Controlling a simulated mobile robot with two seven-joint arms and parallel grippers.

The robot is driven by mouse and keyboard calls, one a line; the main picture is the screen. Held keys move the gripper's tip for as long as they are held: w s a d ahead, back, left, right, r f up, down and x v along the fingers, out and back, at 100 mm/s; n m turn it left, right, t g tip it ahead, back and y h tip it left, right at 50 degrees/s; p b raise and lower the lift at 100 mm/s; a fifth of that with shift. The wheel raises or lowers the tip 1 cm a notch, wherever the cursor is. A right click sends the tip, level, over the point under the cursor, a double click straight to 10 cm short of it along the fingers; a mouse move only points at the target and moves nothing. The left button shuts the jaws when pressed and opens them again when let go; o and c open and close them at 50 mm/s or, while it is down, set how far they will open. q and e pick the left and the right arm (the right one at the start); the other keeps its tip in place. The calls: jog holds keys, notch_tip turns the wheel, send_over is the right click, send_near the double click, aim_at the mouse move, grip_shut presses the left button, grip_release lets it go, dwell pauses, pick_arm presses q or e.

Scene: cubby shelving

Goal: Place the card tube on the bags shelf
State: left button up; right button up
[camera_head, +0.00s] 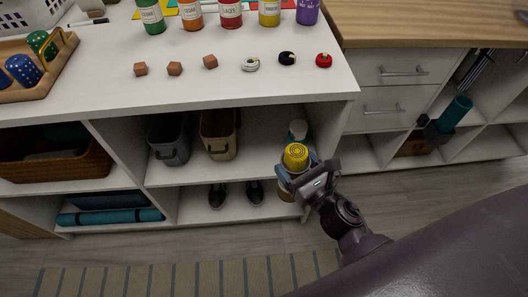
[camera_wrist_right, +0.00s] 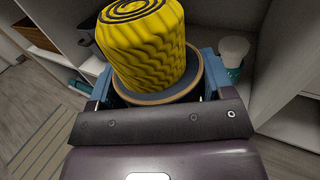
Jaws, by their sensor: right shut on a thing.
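The card tube (camera_head: 286,188) is upright in my right gripper (camera_head: 298,172), at the front right of the bags shelf (camera_head: 185,177). A yellow ridged piece with dark rings on top (camera_head: 295,156) sticks up out of the tube. In the right wrist view the tube's tan rim (camera_wrist_right: 166,101) shows between the blue fingers of the right gripper (camera_wrist_right: 157,82), around the yellow piece (camera_wrist_right: 148,45). The lower tube is mostly hidden by the gripper. A grey bag (camera_head: 170,140) and a tan bag (camera_head: 219,135) stand on the shelf. My left gripper is out of view.
A white and teal cup (camera_head: 298,130) stands on the shelf behind the tube; it also shows in the wrist view (camera_wrist_right: 233,52). The shelf's right upright (camera_head: 330,130) is close to the gripper. Dark shoes (camera_head: 217,196) lie below. Shelf floor between tan bag and tube is clear.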

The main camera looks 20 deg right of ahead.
jog(key=w+f+m+h+b, duration=0.1)
jog(key=w+f, duration=0.3)
jog(key=w, duration=1.4)
jog(key=shift+a+f+h+b, duration=0.3)
jog(key=shift+a+f+b, duration=0.15)
jog(key=shift+b, duration=0.45)
jog(key=o, duration=0.8)
jog(key=shift+w+r, duration=0.1)
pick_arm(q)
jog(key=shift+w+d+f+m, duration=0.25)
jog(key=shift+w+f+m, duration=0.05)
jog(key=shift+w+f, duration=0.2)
pick_arm(e)
jog(key=shift+o, duration=0.6)
jog(key=shift+r, duration=0.1)
